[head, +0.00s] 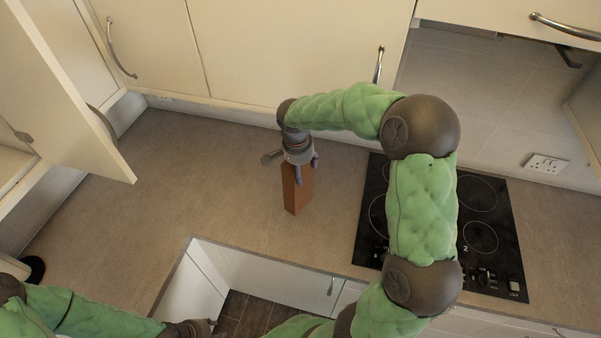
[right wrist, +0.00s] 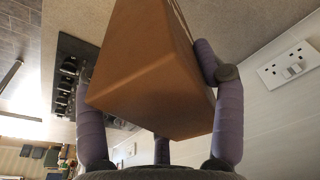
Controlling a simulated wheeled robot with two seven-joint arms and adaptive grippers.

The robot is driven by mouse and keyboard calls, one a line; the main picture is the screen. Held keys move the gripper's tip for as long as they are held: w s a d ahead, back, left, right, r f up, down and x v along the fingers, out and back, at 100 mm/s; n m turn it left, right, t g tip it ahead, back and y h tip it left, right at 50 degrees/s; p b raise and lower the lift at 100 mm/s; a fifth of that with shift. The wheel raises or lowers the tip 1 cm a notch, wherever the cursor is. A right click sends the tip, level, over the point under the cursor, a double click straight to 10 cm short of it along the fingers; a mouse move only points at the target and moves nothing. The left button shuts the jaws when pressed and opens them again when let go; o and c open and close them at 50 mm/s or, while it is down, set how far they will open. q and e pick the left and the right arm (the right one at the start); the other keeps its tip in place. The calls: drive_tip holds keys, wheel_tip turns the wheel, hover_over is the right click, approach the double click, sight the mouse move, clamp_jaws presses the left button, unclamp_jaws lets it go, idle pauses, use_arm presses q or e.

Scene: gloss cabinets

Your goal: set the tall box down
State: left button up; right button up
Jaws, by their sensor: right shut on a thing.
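The tall box (head: 295,197) is brown and stands upright at the counter, below my right gripper (head: 300,171). My right gripper is shut on the upper part of the box from above. In the right wrist view the box (right wrist: 150,70) fills the middle, with the purple fingers (right wrist: 160,115) around it. The box's lower end is at or close to the counter top (head: 215,160); I cannot tell whether it touches. My left arm shows at the lower left, and its gripper (head: 197,327) is only partly in view at the bottom edge.
A black hob (head: 480,237) lies to the right of the box, partly behind my right arm. A cabinet door (head: 75,95) stands open at the left. The counter left of the box is clear. Wall sockets (head: 546,163) are at the right.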

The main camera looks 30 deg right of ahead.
sight(296, 197)
drive_tip(key=f, duration=0.1)
drive_tip(key=w+f, duration=0.1)
drive_tip(key=f, duration=0.1)
drive_tip(key=w+d+f, duration=0.1)
drive_tip(key=f, duration=0.1)
drive_tip(key=shift+f+p, duration=0.25)
drive_tip(key=shift+p, duration=0.15)
drive_tip(key=shift+f, duration=0.1)
drive_tip(key=o, duration=1.2)
drive_tip(key=shift+f, duration=0.15)
drive_tip(key=o, duration=0.5)
